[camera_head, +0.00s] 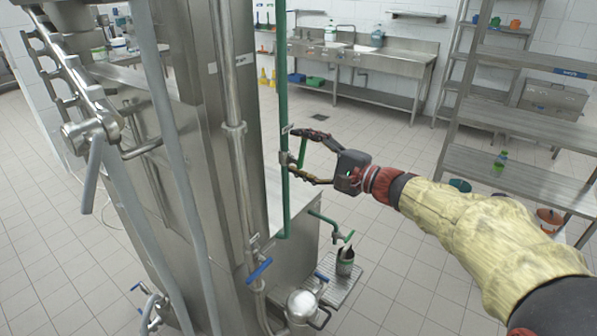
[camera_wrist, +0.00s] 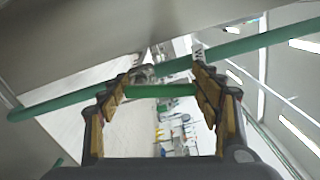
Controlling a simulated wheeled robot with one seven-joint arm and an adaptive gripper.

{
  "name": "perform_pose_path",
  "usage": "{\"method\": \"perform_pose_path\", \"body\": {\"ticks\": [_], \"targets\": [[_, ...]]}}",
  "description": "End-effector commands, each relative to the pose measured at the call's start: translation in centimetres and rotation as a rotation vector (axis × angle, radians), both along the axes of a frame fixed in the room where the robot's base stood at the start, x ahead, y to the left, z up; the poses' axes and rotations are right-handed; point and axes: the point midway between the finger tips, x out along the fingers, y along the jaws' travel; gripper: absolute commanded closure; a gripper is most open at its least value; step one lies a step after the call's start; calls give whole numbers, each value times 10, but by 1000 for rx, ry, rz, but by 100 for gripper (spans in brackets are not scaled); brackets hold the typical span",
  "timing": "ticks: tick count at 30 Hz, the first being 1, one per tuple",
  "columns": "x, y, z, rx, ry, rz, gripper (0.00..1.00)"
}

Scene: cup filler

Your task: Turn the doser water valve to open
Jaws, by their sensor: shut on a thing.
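The doser water valve sits on a vertical green pipe (camera_head: 283,85) beside the steel machine. Its short green handle (camera_head: 302,152) stands nearly upright, slightly tilted, close to the pipe. My gripper (camera_head: 297,151) reaches in from the right, with one finger above the handle and one below. In the wrist view the handle (camera_wrist: 160,91) spans the space between both padded fingers, which are shut on its two ends. The valve body (camera_wrist: 142,73) is partly hidden behind the left fingertip.
A green spout (camera_head: 330,224) stands over a cup (camera_head: 345,262) on a drip grate (camera_head: 345,285), below my gripper. Blue-handled valves (camera_head: 259,270) and a steel pipe (camera_head: 232,110) are at the left. Shelves (camera_head: 520,175) stand at the right. Tiled floor (camera_head: 400,270) is clear.

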Motion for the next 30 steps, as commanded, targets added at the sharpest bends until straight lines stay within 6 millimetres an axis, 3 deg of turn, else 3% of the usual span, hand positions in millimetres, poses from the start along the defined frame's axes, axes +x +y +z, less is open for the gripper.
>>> {"method": "perform_pose_path", "body": {"ticks": [1,12,30], "targets": [[-1,1,-7,-19,-27,2,82],[-5,4,-5,-136,-175,2,82],[-7,6,-3,-180,-226,3,82]]}}
